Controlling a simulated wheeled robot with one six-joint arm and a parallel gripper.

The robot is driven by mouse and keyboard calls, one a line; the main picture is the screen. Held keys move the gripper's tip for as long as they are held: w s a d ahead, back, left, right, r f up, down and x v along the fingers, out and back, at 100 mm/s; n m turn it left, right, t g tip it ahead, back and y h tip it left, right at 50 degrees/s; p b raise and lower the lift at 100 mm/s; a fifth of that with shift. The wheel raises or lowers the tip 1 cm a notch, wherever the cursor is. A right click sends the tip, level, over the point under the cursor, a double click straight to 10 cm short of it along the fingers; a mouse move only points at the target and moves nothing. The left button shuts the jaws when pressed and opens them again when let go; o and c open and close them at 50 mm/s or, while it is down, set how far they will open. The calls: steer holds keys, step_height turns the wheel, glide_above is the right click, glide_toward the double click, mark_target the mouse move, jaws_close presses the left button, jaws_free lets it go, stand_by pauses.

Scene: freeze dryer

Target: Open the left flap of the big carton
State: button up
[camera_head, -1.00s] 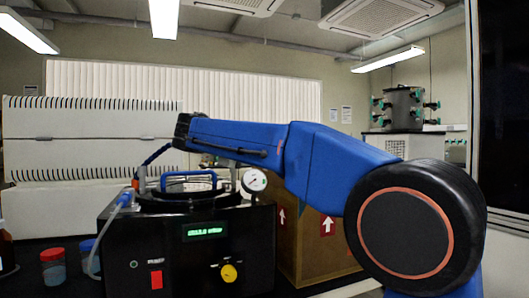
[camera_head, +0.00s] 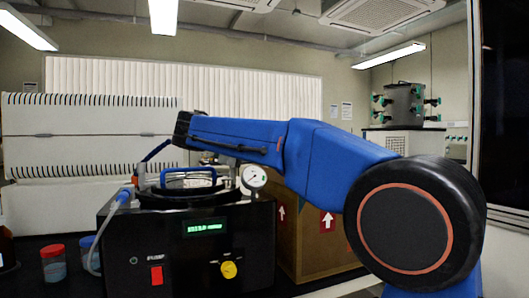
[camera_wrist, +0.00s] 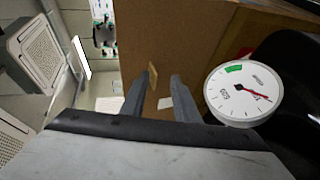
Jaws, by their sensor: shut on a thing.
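The big brown carton (camera_head: 310,238) stands right of the black machine in the head view, partly hidden behind it and my arm. Its side shows white arrows on red labels. In the wrist view, brown cardboard of the carton (camera_wrist: 185,35) fills the upper middle. My gripper (camera_wrist: 162,82) shows there with its two grey fingers a little apart, shut on what appears to be the carton's left flap, with a small tan strip (camera_wrist: 152,75) between the fingers. The flap's outline and the exact contact are hard to tell. In the head view the arm hides the carton's top.
The black machine (camera_head: 190,255) stands close left of the carton, with a lidded vessel (camera_head: 188,190) on top. Its round gauge (camera_head: 254,177) also shows close right of the fingers in the wrist view (camera_wrist: 238,94). Red-lidded jar (camera_head: 53,263) is at far left.

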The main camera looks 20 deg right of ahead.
steer(key=v, duration=1.7)
steer(key=shift+a, duration=0.25)
